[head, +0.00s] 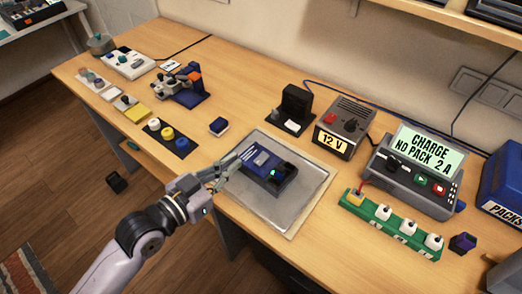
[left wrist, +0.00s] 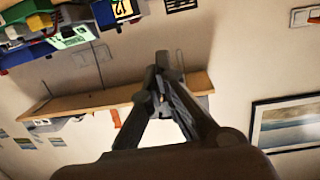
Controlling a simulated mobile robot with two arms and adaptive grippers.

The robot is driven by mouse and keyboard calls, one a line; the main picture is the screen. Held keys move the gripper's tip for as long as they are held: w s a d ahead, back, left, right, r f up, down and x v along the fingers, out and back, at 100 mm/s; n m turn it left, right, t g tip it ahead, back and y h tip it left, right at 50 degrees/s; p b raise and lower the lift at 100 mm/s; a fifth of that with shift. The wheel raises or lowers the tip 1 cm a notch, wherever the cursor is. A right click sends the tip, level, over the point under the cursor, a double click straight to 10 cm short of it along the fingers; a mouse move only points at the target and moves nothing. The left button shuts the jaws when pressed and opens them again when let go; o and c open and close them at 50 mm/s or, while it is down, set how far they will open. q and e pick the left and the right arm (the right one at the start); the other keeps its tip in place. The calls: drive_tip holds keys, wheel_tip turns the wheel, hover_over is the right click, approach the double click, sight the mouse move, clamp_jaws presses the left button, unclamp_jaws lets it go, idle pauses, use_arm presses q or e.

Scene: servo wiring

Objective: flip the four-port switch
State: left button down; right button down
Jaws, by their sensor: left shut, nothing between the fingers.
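A green strip (head: 390,226) lies at the right of the bench. It carries one yellow block at its left end and several white blocks with dark tops. I cannot tell for sure which part is the four-port switch. A blue and black device (head: 268,168) with a lit green light lies on a metal tray (head: 312,186). My left gripper (head: 228,172) is shut and empty, at the tray's left edge beside that device; I cannot tell if it touches. Its dark fingers also show in the left wrist view (left wrist: 165,75). My right gripper is not in view.
A 12 V box (head: 342,128) and a charger reading "CHARGE NO PACK 2 A" (head: 415,180) stand behind the strip. A black stand (head: 292,108) is behind the tray. The bench's front edge runs under my arm.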

use_arm(q)
drive_tip(key=shift+w+d+r, duration=0.1)
idle(0.3)
drive_tip(key=p, duration=0.3)
hover_over(261, 159)
drive_tip(key=s, duration=0.1)
drive_tip(key=shift+a+f, duration=0.4)
drive_tip(key=f, duration=0.3)
drive_tip(key=shift+w+d+f, duration=0.2)
drive_tip(key=shift+w+d, duration=0.2)
drive_tip(key=shift+f, duration=0.55)
